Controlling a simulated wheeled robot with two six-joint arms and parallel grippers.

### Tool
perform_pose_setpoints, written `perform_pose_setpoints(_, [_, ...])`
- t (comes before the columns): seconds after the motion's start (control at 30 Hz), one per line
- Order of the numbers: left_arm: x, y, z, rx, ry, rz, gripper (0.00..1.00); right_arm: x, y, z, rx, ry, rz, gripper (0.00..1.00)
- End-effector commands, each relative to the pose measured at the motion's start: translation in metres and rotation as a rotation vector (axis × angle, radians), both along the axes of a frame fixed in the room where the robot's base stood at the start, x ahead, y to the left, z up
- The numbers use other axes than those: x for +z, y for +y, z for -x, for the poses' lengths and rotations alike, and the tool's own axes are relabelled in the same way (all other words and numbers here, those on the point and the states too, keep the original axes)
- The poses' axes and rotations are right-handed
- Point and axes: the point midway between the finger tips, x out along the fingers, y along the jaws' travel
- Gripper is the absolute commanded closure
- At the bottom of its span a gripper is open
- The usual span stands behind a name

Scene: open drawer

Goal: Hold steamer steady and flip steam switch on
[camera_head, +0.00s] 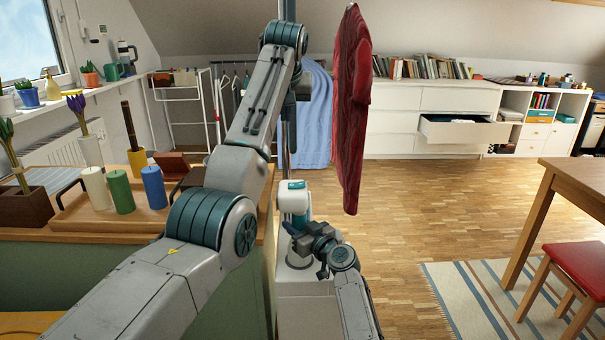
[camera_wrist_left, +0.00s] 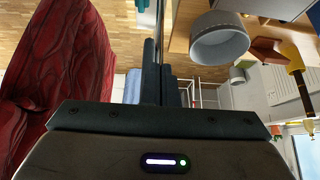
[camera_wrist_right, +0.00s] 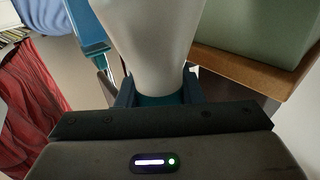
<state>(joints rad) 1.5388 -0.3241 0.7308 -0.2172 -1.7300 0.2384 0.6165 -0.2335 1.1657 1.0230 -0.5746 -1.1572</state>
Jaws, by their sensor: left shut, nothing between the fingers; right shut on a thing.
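My left arm reaches up past the steamer. In the left wrist view, my left gripper (camera_wrist_left: 160,85) has its fingers together with nothing between them, beside a thin pole. I cannot make out the steam switch.
A red garment (camera_head: 350,110) hangs just right of the pole, close to my left gripper. A counter with a wooden tray (camera_head: 75,215) and candles stands at left. A table (camera_head: 575,180) and red stool (camera_head: 580,265) are at right. The floor (camera_head: 400,220) between is clear.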

Motion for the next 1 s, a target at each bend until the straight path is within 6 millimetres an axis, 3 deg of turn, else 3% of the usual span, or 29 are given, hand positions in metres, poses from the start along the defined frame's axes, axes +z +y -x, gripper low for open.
perform_pose_setpoints(0.1, [-0.008,-0.017,0.028,-0.016,0.141,0.043,1.0,0.0,0.0,0.0,0.0,0.001,-0.001,1.0])
perform_pose_setpoints(0.3, [-0.012,-0.029,0.055,-0.032,0.267,0.069,1.0,0.0,0.0,0.0,0.0,0.001,-0.001,1.0])
perform_pose_setpoints(0.77, [-0.016,-0.031,0.057,-0.034,0.283,0.071,1.0,0.0,0.0,0.0,0.0,0.001,-0.001,1.0])
perform_pose_setpoints(1.0, [-0.049,-0.032,0.047,-0.033,0.285,0.07,1.0,0.0,0.0,0.0,0.0,0.001,-0.001,1.0])
